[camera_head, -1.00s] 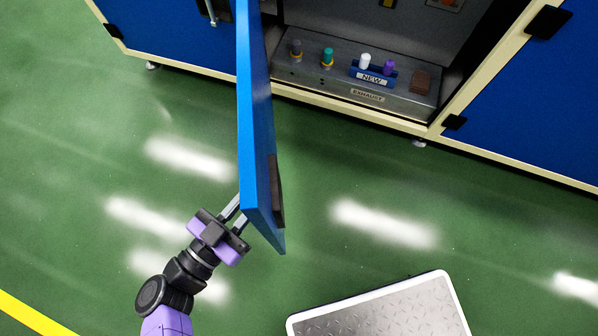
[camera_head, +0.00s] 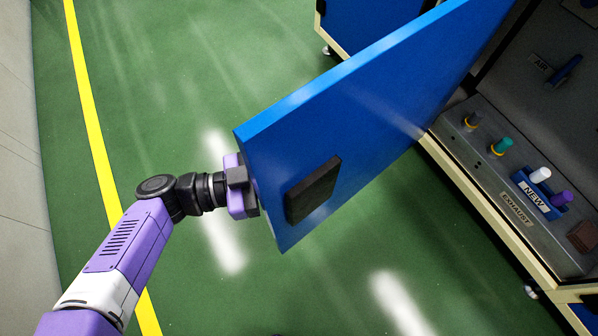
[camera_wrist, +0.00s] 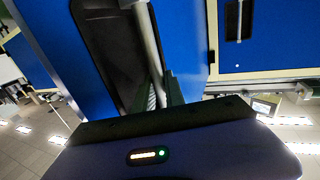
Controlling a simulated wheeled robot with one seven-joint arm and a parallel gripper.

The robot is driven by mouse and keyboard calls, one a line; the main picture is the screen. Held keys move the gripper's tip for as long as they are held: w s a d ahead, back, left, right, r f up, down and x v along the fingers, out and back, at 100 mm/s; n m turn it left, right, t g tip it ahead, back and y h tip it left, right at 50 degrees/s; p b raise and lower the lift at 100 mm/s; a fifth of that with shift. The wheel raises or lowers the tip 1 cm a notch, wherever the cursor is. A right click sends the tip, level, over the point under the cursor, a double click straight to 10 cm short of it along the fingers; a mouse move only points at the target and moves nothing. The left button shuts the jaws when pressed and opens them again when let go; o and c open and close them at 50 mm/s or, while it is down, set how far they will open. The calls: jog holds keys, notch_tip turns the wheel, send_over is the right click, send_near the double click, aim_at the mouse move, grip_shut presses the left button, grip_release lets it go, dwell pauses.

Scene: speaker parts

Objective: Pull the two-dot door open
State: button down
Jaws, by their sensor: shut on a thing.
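The blue door (camera_head: 370,110) stands swung out from the cabinet, its inner face with a black pad (camera_head: 313,190) turned to the head camera. No dots show on it in these views. My gripper (camera_head: 250,190) is at the door's outer side near its free edge, and the door hides its fingertips. In the wrist view my gripper (camera_wrist: 160,92) is at a grey bar handle (camera_wrist: 146,40) on the door's outer face and is shut on it. The exact finger contact is dark and partly hidden.
The open cabinet bay holds a grey panel (camera_head: 480,160) with several knobs, a NEW holder (camera_head: 535,195) and an EXHAUST label (camera_head: 516,209). Another blue door (camera_head: 360,22) is behind. Green floor (camera_head: 150,90) is clear at left, with a yellow line (camera_head: 88,130).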

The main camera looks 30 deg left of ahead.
jog(key=shift+f, duration=0.15)
jog(key=c, duration=1.4)
grip_release()
jog(key=shift+c, duration=0.2)
jog(key=shift+s, duration=0.1)
jog(key=v, duration=0.7)
jog(key=shift+s+a, duration=0.2)
jog(key=shift+a, duration=0.15)
